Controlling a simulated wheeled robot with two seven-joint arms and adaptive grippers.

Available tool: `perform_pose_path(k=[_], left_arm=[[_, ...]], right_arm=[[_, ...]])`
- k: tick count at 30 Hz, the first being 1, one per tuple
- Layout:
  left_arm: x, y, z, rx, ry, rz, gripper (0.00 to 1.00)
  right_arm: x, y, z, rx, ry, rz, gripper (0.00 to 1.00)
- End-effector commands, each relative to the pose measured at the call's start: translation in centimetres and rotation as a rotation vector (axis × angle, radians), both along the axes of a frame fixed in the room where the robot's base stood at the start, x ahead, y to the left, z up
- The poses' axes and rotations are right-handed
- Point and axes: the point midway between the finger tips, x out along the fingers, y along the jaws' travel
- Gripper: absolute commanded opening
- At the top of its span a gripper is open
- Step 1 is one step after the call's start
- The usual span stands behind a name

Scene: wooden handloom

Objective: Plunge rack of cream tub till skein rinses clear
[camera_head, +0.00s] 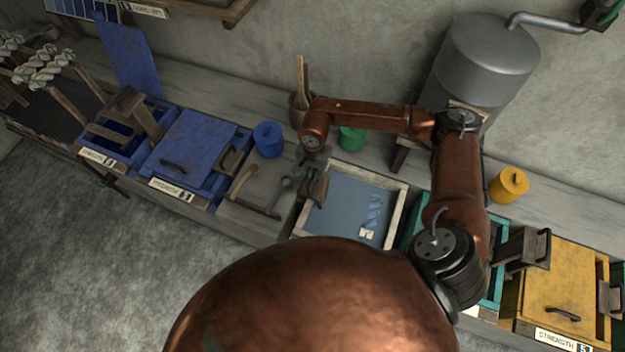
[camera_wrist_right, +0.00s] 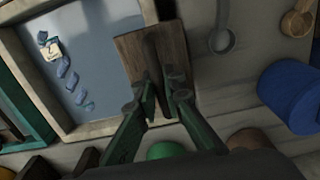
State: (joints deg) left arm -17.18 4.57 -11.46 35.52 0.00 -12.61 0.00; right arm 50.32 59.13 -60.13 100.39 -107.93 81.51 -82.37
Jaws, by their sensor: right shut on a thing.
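The cream tub (camera_head: 398,212) holds grey-blue water. A twisted blue skein (camera_head: 374,212) with a small pale tag lies in it; the skein also shows in the right wrist view (camera_wrist_right: 67,78). My right gripper (camera_head: 318,180) is over the tub's left rim in the head view. It is shut on a dark wooden rack handle (camera_wrist_right: 132,58), which stands at that rim. The rest of the rack is hidden or under the water; I cannot tell how deep it sits. My left gripper is not in view.
A blue canister (camera_head: 268,140), a ladle (camera_head: 278,192) and a wooden scoop (camera_head: 242,180) are on the bench left of the tub. A green canister (camera_head: 351,139) stands behind. A blue-lidded vat (camera_head: 190,145) is left, a teal tub (camera_head: 412,222) and yellow vat (camera_head: 565,280) right.

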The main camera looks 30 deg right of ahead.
Motion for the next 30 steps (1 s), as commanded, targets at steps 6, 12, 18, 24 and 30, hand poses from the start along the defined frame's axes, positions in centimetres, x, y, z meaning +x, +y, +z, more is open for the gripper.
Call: perform_pose_path(k=[6, 12, 18, 24, 30], left_arm=[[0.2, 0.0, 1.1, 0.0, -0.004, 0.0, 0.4], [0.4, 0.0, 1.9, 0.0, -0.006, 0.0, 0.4], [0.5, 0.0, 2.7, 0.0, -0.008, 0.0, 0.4], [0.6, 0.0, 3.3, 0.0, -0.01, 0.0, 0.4], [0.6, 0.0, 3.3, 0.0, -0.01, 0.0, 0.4]], right_arm=[[0.2, 0.1, 2.5, 0.004, -0.006, 0.001, 0.0], [0.2, 0.1, 4.4, 0.004, -0.007, 0.001, 0.0], [0.2, 0.1, 6.4, 0.004, -0.007, 0.002, 0.0], [0.2, 0.1, 7.8, 0.003, -0.007, 0.001, 0.0], [0.2, 0.1, 8.0, 0.003, -0.006, 0.0, 0.0]])
